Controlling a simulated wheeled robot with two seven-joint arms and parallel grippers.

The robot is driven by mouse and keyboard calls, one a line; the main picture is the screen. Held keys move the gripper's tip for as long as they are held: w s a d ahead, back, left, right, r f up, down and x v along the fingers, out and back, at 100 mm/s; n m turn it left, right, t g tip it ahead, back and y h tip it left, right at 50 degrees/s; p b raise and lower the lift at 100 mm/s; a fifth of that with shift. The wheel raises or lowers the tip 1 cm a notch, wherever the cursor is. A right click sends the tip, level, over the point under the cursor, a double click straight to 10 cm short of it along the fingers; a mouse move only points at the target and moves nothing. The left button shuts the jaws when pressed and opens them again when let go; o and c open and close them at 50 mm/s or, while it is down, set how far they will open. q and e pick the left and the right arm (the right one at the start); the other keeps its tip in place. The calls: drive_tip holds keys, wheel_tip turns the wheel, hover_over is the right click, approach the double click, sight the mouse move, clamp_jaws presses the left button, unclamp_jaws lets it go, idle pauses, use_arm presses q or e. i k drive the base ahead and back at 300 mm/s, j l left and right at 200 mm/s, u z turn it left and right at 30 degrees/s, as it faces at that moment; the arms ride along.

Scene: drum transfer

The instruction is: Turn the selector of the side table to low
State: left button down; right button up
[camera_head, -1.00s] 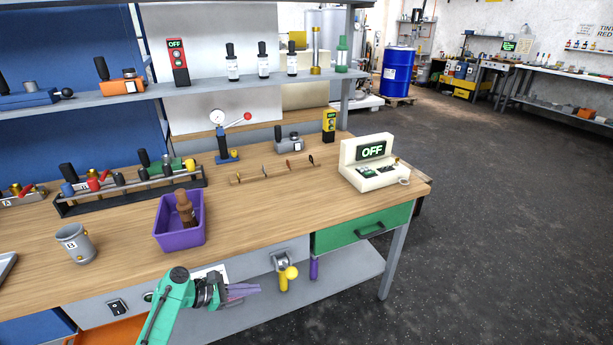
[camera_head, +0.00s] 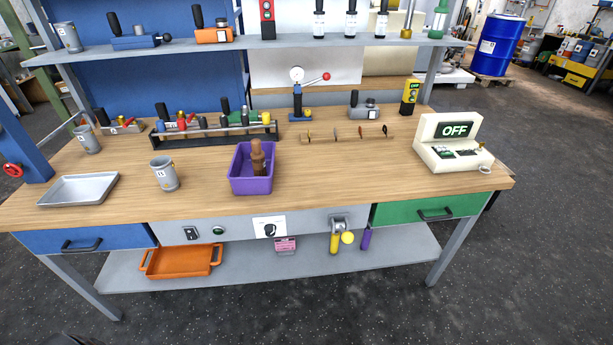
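A selector with a dark round knob on a white plate (camera_head: 269,229) is on the grey front panel of the wooden-topped table (camera_head: 330,195). The knob's setting and the plate's print are too small to read. A pink label (camera_head: 285,245) hangs just below and to the right of it. I cannot tell whether this table is the side table. Neither of my grippers is in view.
A black switch (camera_head: 190,233) and a green button (camera_head: 218,231) are left of the selector; a yellow-handled fitting (camera_head: 336,235) is right. A blue drawer (camera_head: 85,239) and a green drawer (camera_head: 430,209) flank the panel. An orange tray (camera_head: 180,262) is on the lower shelf. The floor in front is clear.

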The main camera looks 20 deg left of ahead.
sight(269, 226)
drive_tip(key=u, duration=1)
